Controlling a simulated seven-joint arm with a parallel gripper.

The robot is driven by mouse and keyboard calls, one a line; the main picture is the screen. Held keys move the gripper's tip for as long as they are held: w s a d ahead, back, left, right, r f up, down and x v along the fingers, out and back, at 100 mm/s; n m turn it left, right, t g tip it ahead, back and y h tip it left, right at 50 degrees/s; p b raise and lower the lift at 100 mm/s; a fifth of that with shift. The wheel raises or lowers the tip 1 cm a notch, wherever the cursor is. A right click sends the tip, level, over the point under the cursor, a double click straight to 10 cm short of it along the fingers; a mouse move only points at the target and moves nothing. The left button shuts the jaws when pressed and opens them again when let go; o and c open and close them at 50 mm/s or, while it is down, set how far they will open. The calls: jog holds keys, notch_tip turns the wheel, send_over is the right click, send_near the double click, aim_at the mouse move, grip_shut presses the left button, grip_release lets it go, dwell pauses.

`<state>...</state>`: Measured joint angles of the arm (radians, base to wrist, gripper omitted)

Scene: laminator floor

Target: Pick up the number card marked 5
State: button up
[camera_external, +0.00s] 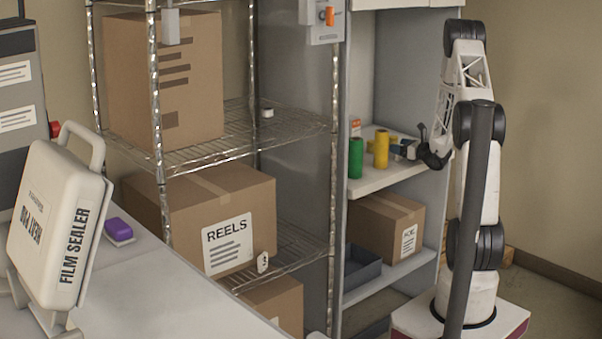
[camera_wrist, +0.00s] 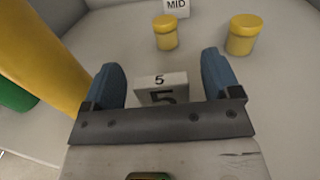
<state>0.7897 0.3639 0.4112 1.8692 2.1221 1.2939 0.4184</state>
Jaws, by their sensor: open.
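The number card (camera_wrist: 161,82) is a small white block with a black 5 on its top and on its front face. In the wrist view it sits on the pale shelf, between my gripper's blue fingers, with a gap visible on each side. The gripper bar hides its lower front edge. My gripper (camera_wrist: 160,68) is open, with one finger left of the card and one right of it. In the external view my gripper is at the middle shelf of the grey cabinet, small and partly hidden, and I cannot make out the card there.
A tall yellow cylinder (camera_wrist: 45,55) stands close left of my gripper, with a green cylinder (camera_wrist: 14,96) beside it. A wire rack (camera_external: 230,133) stands left of the cabinet.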

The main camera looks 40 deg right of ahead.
dwell(0.3)
jog(key=c, duration=1)
jog(key=shift+r, duration=0.1)
jog(key=shift+r, duration=4.95)
